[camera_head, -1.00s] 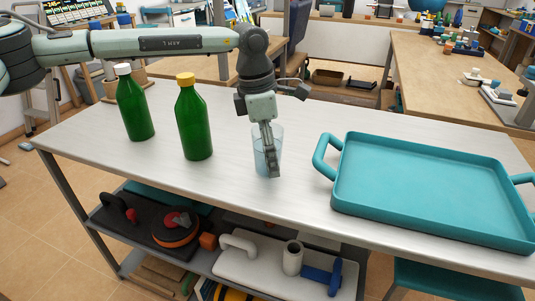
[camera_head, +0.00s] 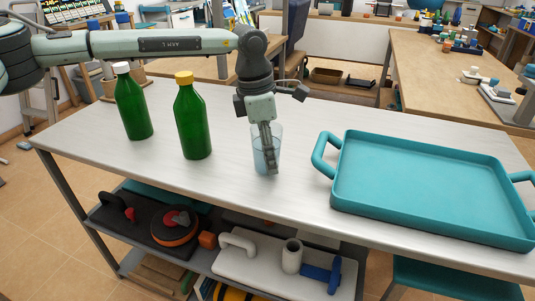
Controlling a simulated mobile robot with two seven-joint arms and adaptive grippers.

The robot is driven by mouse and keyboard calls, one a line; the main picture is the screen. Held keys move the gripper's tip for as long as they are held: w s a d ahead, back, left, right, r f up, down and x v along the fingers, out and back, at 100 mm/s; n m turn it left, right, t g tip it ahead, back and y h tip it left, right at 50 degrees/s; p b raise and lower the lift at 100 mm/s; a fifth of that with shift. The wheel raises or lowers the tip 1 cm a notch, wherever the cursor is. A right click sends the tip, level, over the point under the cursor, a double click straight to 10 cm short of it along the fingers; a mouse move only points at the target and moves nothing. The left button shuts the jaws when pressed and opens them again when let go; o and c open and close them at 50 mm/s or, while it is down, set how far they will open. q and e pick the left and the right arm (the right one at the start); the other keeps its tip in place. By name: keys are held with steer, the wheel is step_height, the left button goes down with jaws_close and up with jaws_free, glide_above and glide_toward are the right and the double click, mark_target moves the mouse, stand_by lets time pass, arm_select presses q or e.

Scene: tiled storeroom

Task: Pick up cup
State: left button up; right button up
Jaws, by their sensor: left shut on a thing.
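A clear, bluish glass cup (camera_head: 259,162) stands upright on the metal-topped table (camera_head: 228,197), between the green bottles and the teal tray. My left gripper (camera_head: 270,165) comes down over the cup from above, pointing downward. Its fingers are shut on the cup's wall, and they hide part of the cup. The cup's base appears to be at the tabletop; I cannot tell any gap under it. My right gripper is not in view.
A green bottle with a yellow cap (camera_head: 193,125) stands left of the cup. Another with a white cap (camera_head: 133,108) stands further left. A large empty teal tray (camera_head: 425,180) lies to the right. The lower shelf holds tools and pipe pieces. The table front is clear.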

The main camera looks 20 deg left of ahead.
arm_select(q)
steer(key=shift+r, duration=0.1)
steer(key=shift+r, duration=1.3)
steer(key=s+a+r+b, duration=0.1)
steer(key=s+a+r, duration=0.4)
steer(key=a+r, duration=0.3)
steer(key=shift+s+a+b, duration=0.3)
steer(key=shift+s+a, duration=0.1)
steer(key=shift+a, duration=0.6)
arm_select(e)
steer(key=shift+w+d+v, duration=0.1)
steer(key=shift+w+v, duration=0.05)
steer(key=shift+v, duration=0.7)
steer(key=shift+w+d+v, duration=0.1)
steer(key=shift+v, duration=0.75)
arm_select(q)
steer(key=shift+r, duration=0.1)
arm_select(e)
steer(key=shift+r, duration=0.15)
